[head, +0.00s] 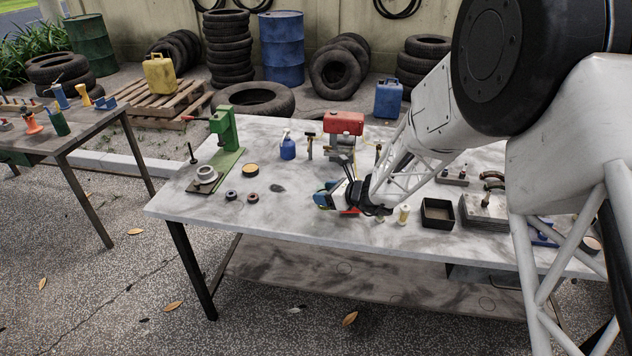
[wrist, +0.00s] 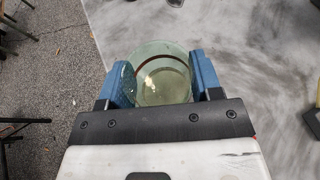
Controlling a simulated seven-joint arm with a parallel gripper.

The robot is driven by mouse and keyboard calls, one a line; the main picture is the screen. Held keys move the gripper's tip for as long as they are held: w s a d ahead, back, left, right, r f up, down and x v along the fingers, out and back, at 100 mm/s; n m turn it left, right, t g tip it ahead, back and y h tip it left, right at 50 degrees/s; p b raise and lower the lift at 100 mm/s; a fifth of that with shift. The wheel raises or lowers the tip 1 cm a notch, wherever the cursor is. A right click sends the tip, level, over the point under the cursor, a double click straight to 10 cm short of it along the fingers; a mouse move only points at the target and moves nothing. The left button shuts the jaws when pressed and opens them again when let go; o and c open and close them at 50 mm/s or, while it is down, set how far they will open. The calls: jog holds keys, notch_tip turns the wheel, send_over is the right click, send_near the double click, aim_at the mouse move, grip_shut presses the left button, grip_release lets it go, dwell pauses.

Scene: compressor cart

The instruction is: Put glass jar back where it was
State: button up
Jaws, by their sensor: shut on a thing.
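The glass jar (wrist: 160,82) is clear and greenish, and the wrist view looks into its round mouth. My gripper (wrist: 163,85) has its two blue fingers on opposite sides of the jar and is shut on it. In the head view my gripper (head: 324,199) is over the front middle of the table, and the jar is mostly hidden by the fingers. I cannot tell whether the jar's base touches the table.
The grey table (head: 255,215) holds a green press (head: 224,135) at left, a blue bottle (head: 287,147) and a red machine (head: 344,124) behind. A black tray (head: 437,214) stands to the right.

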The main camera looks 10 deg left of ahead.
jog(key=w+a, duration=0.2)
jog(key=w, duration=0.2)
jog(key=w+a+f, duration=0.1)
jog(key=w+a, duration=0.1)
jog(key=w, duration=0.3)
jog(key=w+a, duration=0.1)
jog(key=w, duration=0.3)
jog(key=shift+w+a+f, duration=0.15)
jog(key=shift+w+a, duration=0.25)
jog(key=shift+f, duration=0.1)
jog(key=shift+f, duration=1.65)
jog(key=shift+f, duration=0.15)
jog(key=o, duration=1)
